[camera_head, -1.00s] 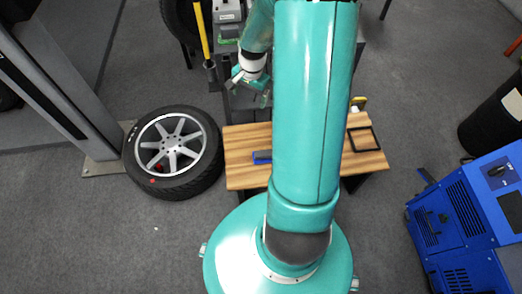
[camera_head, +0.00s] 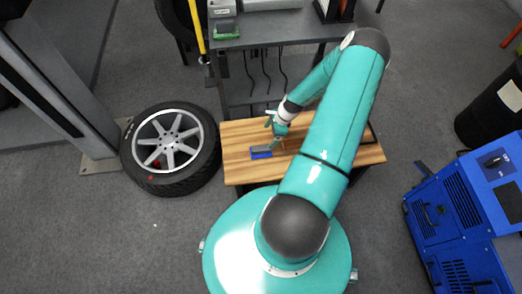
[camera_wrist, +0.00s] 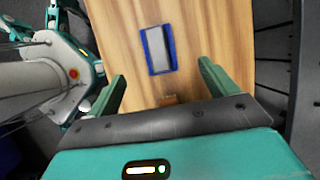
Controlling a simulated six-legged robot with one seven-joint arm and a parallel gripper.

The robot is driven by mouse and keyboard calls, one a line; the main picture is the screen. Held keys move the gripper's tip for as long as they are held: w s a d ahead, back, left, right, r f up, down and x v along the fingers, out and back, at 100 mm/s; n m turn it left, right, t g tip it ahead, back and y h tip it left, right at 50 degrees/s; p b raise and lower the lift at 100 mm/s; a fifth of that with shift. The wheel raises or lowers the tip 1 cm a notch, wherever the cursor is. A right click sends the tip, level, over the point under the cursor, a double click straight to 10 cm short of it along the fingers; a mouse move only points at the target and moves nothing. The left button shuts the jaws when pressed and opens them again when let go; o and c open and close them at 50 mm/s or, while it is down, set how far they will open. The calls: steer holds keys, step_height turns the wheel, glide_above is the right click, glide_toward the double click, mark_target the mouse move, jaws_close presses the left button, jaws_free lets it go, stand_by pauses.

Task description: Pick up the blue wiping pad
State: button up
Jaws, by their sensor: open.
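The blue wiping pad (camera_head: 261,152) lies on the wooden bench top, left of its middle. In the wrist view the pad (camera_wrist: 158,50) shows blue long edges and a grey strip along its middle. My gripper (camera_head: 275,134) is over the bench just right of the pad in the head view. In the wrist view my gripper (camera_wrist: 162,85) is open, its two green fingers spread wide. The pad lies ahead of the fingers, roughly centred between them, and nothing is held.
The wooden bench top (camera_head: 238,170) is mostly clear around the pad. A wheel (camera_head: 171,148) is left of the bench. A grey shelf (camera_head: 290,35) stands behind, with a green-based item (camera_head: 226,30) on it.

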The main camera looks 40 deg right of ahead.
mark_target(260, 147)
steer(key=x, duration=0.6)
steer(key=shift+a+f, duration=0.15)
steer(key=shift+f, duration=0.2)
steer(key=shift+s+x, duration=0.1)
steer(key=shift+x, duration=1.2)
steer(key=shift+s+x, duration=0.15)
steer(key=shift+x, duration=1.15)
steer(key=shift+f, duration=0.1)
steer(key=c, duration=1.2)
steer(key=shift+o, duration=0.2)
steer(key=shift+r, duration=0.75)
steer(key=s+a+r, duration=0.2)
steer(key=s+r, duration=0.2)
steer(key=s+a+r, duration=0.5)
steer(key=s+r, duration=0.2)
steer(key=shift+s+a+r, duration=0.3)
steer(key=shift+a, duration=0.1)
